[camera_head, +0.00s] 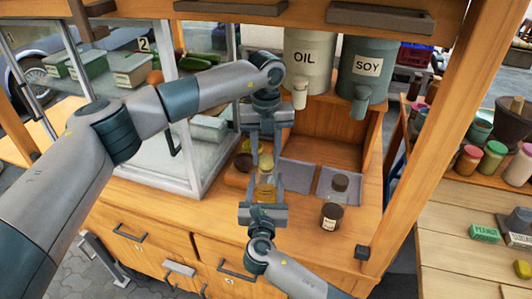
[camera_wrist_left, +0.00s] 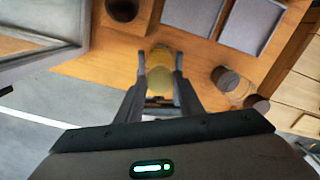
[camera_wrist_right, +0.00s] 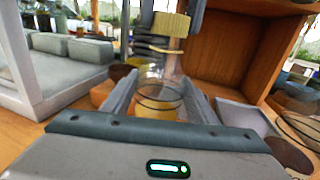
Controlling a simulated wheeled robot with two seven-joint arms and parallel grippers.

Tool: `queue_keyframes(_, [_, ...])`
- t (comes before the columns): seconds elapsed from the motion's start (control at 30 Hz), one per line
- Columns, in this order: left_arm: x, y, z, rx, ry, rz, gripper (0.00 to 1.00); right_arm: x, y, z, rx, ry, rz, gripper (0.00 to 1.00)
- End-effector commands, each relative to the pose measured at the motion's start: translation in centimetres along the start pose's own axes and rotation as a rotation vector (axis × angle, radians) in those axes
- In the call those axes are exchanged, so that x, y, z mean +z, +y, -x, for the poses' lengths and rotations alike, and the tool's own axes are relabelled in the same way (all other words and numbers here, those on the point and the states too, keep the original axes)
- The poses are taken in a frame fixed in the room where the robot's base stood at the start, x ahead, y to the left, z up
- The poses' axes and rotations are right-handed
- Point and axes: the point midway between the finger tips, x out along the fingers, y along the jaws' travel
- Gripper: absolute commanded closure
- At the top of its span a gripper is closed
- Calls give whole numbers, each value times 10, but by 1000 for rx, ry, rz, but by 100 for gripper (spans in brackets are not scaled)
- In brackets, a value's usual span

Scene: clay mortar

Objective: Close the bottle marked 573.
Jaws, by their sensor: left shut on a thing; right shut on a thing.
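A clear glass bottle (camera_head: 265,190) with orange-yellow liquid stands upright at the counter's front; it also shows in the right wrist view (camera_wrist_right: 157,103). My right gripper (camera_head: 265,196) is shut around its body from the front. My left gripper (camera_head: 266,152) points down from above and is shut on a yellowish cap (camera_head: 266,163). In the right wrist view the cap (camera_wrist_right: 170,24) is above the bottle's neck and a little to the right, seemingly apart from it. In the left wrist view the cap (camera_wrist_left: 160,78) sits between the fingers. I cannot read any 573 marking.
A dark labelled jar (camera_head: 331,216) stands to the right. Another dark-lidded jar (camera_head: 339,187) stands by the right grey tray (camera_head: 325,180); a second tray (camera_head: 296,174) lies behind the bottle. OIL (camera_head: 305,75) and SOY (camera_head: 366,85) containers hang above.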

Motion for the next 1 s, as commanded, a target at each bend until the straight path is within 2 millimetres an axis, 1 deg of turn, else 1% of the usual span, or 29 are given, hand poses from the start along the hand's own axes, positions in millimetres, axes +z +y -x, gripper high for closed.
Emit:
queue_keyframes(0.5, [0, 0, -9, 0, 0, 3, 86, -1, 0, 0, 0, 2, 1, 87])
queue_keyframes(0.53, [0, 0, -9, 0, 0, 3, 86, -1, 0, 0, 0, 2, 1, 100])
queue_keyframes(0.67, [0, 0, -9, 0, 0, -21, 86, -1, 0, 0, 0, 2, 1, 100])
queue_keyframes(0.77, [0, 0, -8, 0, 0, -92, 86, -1, 0, 0, 0, 2, 1, 100])
queue_keyframes(0.83, [0, 0, -8, -1, 0, -174, 86, -1, 0, 0, 0, 2, 1, 100])
queue_keyframes(1.0, [0, -1, -9, 1, 0, -434, 86, -1, 0, 0, 0, 2, 1, 100])
